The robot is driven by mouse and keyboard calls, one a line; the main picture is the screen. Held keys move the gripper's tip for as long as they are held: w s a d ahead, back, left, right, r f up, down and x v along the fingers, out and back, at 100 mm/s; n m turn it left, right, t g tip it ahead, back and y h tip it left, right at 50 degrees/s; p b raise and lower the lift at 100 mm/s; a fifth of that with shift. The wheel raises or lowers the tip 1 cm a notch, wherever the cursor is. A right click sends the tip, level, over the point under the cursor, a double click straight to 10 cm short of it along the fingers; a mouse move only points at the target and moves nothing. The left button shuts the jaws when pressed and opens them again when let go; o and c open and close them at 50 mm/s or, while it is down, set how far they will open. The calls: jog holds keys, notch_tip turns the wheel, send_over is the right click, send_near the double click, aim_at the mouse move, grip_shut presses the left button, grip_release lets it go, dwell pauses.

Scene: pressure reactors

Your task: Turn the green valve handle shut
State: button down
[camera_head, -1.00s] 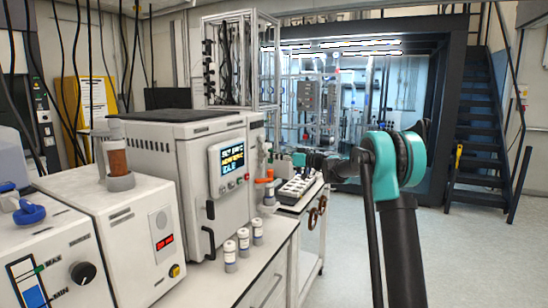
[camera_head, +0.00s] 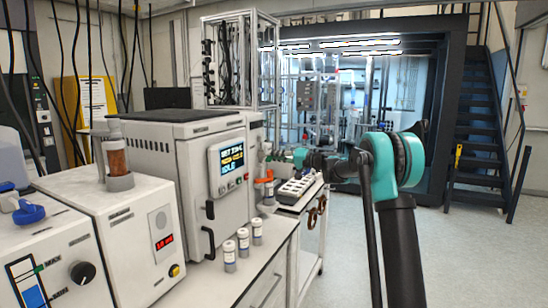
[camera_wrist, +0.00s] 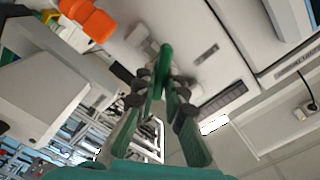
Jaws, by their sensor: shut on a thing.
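The green valve handle (camera_wrist: 165,54) shows in the wrist view as a narrow green bar. Its near end sits between the dark fingertips of my gripper (camera_wrist: 159,82), which is shut on it. In the head view my gripper (camera_head: 277,158) is at the right side of the white reactor box, small and far off. There the green handle is hard to tell from the gripper. The valve body behind the handle is partly hidden by the fingers.
An orange handle (camera_wrist: 90,18) is close to the green one, and it also shows in the head view (camera_head: 264,181). The white reactor (camera_head: 185,160) with a screen stands beside it. The floor at right is clear.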

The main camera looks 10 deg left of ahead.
jog(key=m, duration=0.6)
jog(key=shift+f+m, duration=0.2)
jog(key=shift+m, duration=0.1)
dwell(0.5)
jog(key=c, duration=1.6)
grip_release()
jog(key=shift+d, duration=0.15)
jog(key=v, duration=1.1)
jog(key=shift+s+d, duration=0.1)
jog(key=shift+d, duration=0.3)
